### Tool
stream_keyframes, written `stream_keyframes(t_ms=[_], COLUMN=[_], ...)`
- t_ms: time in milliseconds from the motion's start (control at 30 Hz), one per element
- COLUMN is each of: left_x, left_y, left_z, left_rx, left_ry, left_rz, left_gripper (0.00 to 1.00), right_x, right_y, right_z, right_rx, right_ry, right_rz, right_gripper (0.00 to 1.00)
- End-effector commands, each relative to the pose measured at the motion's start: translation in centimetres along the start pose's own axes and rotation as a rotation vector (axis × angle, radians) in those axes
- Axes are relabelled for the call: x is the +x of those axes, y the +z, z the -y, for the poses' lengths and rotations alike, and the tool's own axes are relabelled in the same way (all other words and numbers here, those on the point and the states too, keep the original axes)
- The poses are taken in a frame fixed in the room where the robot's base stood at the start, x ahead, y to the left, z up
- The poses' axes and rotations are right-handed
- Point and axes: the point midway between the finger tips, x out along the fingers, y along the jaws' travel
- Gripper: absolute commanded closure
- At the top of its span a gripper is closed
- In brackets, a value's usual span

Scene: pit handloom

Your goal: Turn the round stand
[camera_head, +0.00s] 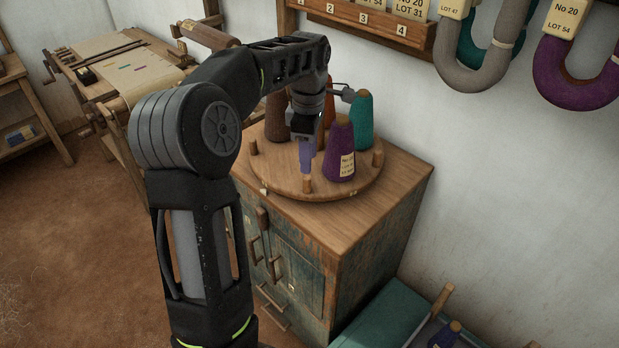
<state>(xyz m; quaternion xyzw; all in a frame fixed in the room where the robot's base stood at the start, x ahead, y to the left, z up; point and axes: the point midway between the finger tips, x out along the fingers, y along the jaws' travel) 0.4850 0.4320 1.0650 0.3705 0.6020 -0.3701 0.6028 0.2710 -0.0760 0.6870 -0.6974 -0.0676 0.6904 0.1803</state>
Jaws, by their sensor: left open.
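The round wooden stand (275,163) sits on top of a wooden cabinet, with short pegs standing up around its rim. It carries a brown cone (276,120), a teal cone (361,122), a purple cone (340,145) with a label, and a rust-coloured cone partly hidden behind my arm. My left gripper (307,160) points down over the front of the stand, left of the purple cone. It is open, with its fingers just above or at the front peg (307,184); I cannot tell whether they touch it. My right gripper is out of view.
The cabinet (400,180) has worn green doors with wooden handles. A numbered rack (365,22) and hanging yarn hanks (470,75) are on the wall behind. A loom (125,80) stands at the left. A teal-topped box (385,318) is at the lower right.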

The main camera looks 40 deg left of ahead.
Motion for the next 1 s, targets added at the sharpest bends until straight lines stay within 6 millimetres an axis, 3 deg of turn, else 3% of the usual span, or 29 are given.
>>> stream_keyframes(t_ms=[533,900,1000], left_x=[6.8,7.6,7.6], left_y=[0.0,0.0,0.0], left_z=[0.1,0.0,0.0], left_rx=[0.002,0.001,0.001], left_ry=[-0.004,-0.001,-0.001], left_rz=[-0.001,0.0,0.0], left_gripper=[0.6,0.6,0.68], right_x=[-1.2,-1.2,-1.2], right_y=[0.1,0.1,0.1], right_z=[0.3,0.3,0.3], right_rx=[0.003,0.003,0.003], right_ry=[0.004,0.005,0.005], right_rz=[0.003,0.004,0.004], right_gripper=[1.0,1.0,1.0])
